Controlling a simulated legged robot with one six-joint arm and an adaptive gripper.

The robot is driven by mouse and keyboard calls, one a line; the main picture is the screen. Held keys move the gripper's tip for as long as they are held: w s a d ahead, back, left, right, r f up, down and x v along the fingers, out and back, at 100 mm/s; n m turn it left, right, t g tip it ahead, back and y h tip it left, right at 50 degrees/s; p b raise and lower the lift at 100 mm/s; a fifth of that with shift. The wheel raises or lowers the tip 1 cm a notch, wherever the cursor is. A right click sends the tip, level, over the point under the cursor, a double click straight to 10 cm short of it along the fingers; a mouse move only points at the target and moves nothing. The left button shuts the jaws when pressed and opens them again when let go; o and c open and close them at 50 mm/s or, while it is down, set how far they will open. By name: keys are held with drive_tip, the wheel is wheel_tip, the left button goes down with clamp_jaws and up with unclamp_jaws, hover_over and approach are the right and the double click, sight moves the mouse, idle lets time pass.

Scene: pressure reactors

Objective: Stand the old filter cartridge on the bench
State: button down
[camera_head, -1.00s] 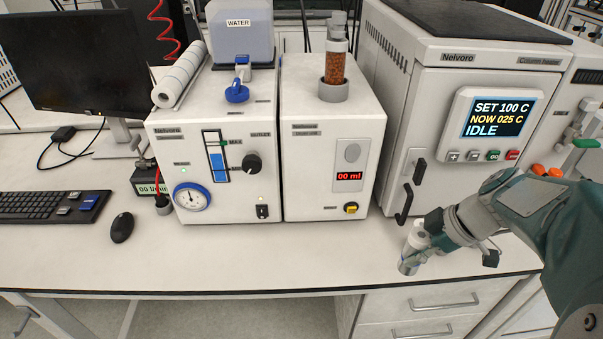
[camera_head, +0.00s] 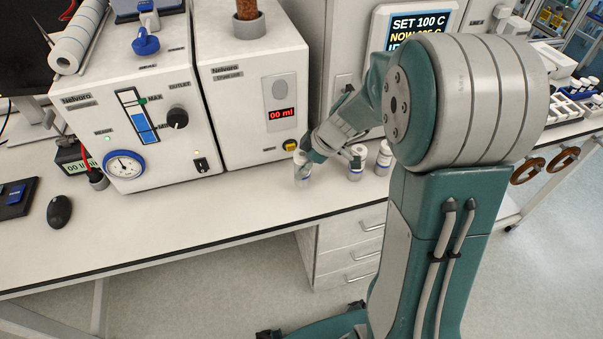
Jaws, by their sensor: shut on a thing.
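The filter cartridge (camera_head: 302,168) is a small white and grey cylinder, roughly upright at the bench's front part, in front of the dryer unit's right corner. My gripper (camera_head: 308,157) is shut on it from the right and hides part of it. The cartridge's lower end is at or just above the bench (camera_head: 230,205); I cannot tell whether it touches. Two similar white cylinders, one left (camera_head: 355,163) and one right (camera_head: 383,158), stand on the bench to the right of my gripper, partly behind my arm.
The column heater's screen (camera_head: 418,25) is partly hidden by my arm. The bench front is clear leftward to the mouse (camera_head: 59,211). Drawers (camera_head: 345,245) are below.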

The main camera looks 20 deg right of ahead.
drive_tip(key=x, duration=0.3)
drive_tip(key=shift+s+f, duration=0.2)
drive_tip(key=shift+f, duration=0.2)
drive_tip(key=shift+d, duration=0.35)
drive_tip(key=shift+c, duration=0.7)
unclamp_jaws()
drive_tip(key=shift+d, duration=0.1)
drive_tip(key=shift+a, duration=0.3)
drive_tip(key=v, duration=1.2)
drive_tip(key=s+a+r+m+t+h, duration=0.1)
drive_tip(key=s+r+m, duration=0.3)
drive_tip(key=s, duration=0.5)
drive_tip(key=s+a+r+m+t+h, duration=0.2)
drive_tip(key=s+a+r+m+h, duration=0.2)
drive_tip(key=s+m, duration=0.5)
drive_tip(key=shift+s+r, duration=0.3)
drive_tip(key=shift+r, duration=0.05)
